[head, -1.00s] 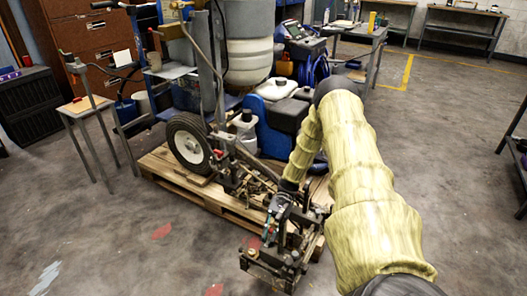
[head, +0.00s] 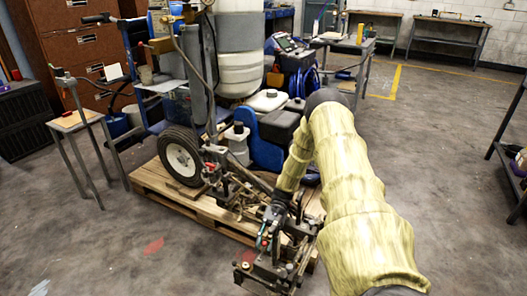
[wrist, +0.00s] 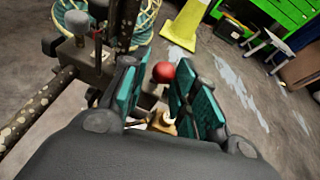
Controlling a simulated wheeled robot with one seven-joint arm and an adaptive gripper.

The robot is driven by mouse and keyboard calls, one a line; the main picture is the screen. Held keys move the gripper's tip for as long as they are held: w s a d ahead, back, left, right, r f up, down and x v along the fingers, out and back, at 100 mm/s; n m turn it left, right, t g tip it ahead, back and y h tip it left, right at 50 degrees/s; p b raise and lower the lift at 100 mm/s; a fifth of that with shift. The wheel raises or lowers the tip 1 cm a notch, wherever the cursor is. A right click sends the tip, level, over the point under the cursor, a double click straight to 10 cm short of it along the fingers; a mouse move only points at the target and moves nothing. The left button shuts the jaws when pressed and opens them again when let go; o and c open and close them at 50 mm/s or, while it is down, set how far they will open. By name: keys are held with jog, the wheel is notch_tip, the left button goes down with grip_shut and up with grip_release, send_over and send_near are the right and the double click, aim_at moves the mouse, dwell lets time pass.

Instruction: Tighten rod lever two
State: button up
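The line striper (head: 240,75) stands on a wooden pallet (head: 150,178), with its metal linkage low at the front. My gripper (head: 272,222) is down at this front linkage in the head view. In the wrist view my gripper (wrist: 158,92) has two teal-padded fingers standing apart. A red ball knob (wrist: 163,72) shows in the gap, near the fingertips. Whether a finger touches it I cannot tell. A small brass-coloured part (wrist: 163,124) shows lower between the fingers. Grey round knobs (wrist: 78,22) on a bracket are left of the fingers. No label tells which lever is number two.
A speckled rod (wrist: 35,110) runs close along the left of my gripper in the wrist view. A small wooden-topped table (head: 76,121) is left of the pallet.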

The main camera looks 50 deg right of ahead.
jog(key=v, duration=1)
jog(key=shift+d, duration=0.3)
jog(key=shift+w+r, duration=0.1)
jog(key=shift+r, duration=0.05)
